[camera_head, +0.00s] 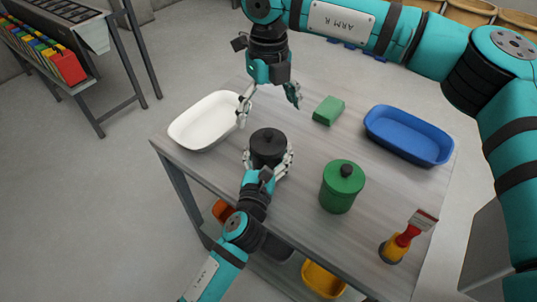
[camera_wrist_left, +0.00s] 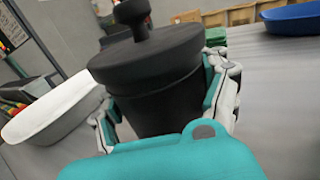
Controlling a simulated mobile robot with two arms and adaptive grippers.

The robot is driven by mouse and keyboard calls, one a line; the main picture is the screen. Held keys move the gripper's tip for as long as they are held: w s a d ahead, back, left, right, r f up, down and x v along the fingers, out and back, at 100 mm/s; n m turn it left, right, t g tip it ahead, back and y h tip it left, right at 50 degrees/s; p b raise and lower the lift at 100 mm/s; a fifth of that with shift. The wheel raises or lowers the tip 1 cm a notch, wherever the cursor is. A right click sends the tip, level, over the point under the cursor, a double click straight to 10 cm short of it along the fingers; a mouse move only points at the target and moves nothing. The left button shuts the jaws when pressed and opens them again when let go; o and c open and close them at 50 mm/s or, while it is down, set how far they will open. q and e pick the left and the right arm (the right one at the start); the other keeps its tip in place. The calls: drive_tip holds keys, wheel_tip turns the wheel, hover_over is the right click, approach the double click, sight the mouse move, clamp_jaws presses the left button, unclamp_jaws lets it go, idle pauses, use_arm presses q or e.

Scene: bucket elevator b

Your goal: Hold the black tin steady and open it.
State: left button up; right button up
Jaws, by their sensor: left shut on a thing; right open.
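The black tin (camera_head: 268,146) stands upright on the grey table, with its knobbed black lid (camera_wrist_left: 140,50) on top. My left gripper (camera_head: 268,162) is shut around the tin's body from the near side. In the left wrist view its fingers (camera_wrist_left: 170,105) press on both sides of the tin below the lid. My right gripper (camera_head: 270,100) is open and empty, pointing down above the table behind the tin. Its fingers are spread apart and do not touch the lid. The tin's base is hidden by my left gripper.
A white tray (camera_head: 186,137) lies left of the tin. A green block (camera_head: 328,110) and a blue tray (camera_head: 408,148) are at the back right.

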sight(270, 132)
use_arm(q)
drive_tip(key=shift+c, duration=0.3)
use_arm(e)
wheel_tip(270, 132, up, 2)
drive_tip(key=n, duration=0.4)
drive_tip(key=shift+r+n, duration=0.25)
drive_tip(key=shift+n, duration=0.15)
drive_tip(key=f+n, duration=0.1)
drive_tip(key=f, duration=0.2)
drive_tip(key=f+n, duration=0.1)
drive_tip(key=f, duration=0.3)
drive_tip(key=f+n, duration=0.1)
drive_tip(key=f, duration=0.2)
drive_tip(key=shift+d+f+n, duration=0.15)
drive_tip(key=shift+d+n, duration=0.05)
drive_tip(key=shift+n, duration=0.1)
drive_tip(key=c, duration=1.3)
drive_tip(key=shift+r, duration=0.3)
drive_tip(key=shift+r, duration=0.9)
